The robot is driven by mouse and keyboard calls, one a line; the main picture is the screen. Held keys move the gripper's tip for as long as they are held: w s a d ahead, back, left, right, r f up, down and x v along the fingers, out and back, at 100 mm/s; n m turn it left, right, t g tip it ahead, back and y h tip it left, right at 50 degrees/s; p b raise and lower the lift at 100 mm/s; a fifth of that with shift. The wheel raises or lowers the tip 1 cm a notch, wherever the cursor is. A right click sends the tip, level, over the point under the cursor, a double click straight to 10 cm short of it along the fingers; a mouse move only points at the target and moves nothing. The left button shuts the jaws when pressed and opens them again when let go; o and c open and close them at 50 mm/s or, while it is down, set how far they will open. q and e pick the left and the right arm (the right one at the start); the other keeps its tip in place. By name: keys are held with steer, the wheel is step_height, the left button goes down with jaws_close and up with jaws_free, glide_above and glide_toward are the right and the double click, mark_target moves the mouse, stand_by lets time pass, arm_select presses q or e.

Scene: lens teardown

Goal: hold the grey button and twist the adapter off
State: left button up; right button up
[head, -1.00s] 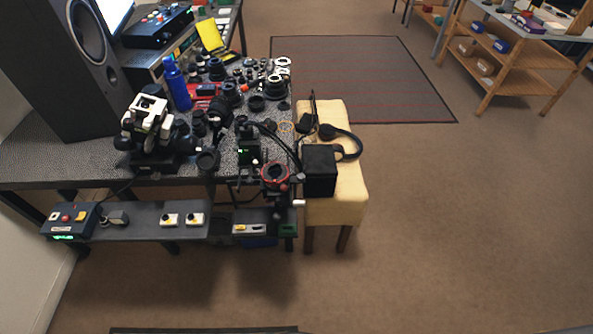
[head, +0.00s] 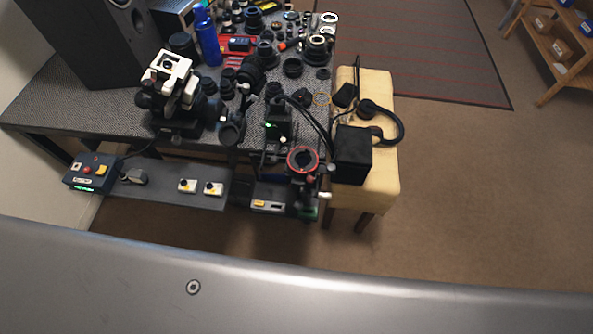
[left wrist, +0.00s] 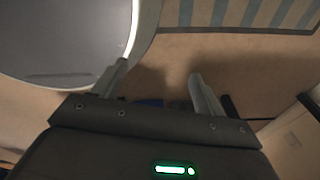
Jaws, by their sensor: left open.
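A dark ring-shaped part with a red rim (head: 302,160) sits on a stand at the front right of the bench. It may carry the adapter, but I cannot tell the adapter apart. I cannot make out a grey button at this size. My left gripper (left wrist: 157,76) shows in the left wrist view, its two fingers apart and nothing between them. It is over carpeted floor, away from the bench parts. Neither gripper shows in the head view.
A low shelf (head: 157,193) along the bench front holds a control box (head: 90,172) and small switches. Many lens parts crowd the bench, with a blue bottle (head: 207,38) behind. A black box (head: 352,155) and headphones (head: 388,122) rest on a yellow stool (head: 378,88).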

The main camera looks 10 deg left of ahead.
arm_select(q)
steer(key=shift+o, duration=1.3)
steer(key=w+d+r+t, duration=0.1)
steer(key=w+d+r, duration=0.1)
steer(key=w, duration=0.4)
steer(key=w+d+r+m+t, duration=0.1)
steer(key=w+d+r+t, duration=0.1)
steer(key=w+d, duration=0.3)
steer(key=shift+w+r+m, duration=0.3)
steer(key=shift+w+r, duration=0.15)
steer(key=shift+r, duration=0.4)
steer(key=n+t+h, duration=0.2)
steer(key=n+t, duration=0.1)
steer(key=t, duration=0.6)
glide_toward(305, 157)
steer(key=x, duration=0.8)
steer(key=shift+w, duration=0.1)
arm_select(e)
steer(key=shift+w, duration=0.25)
arm_select(q)
steer(key=c, duration=0.8)
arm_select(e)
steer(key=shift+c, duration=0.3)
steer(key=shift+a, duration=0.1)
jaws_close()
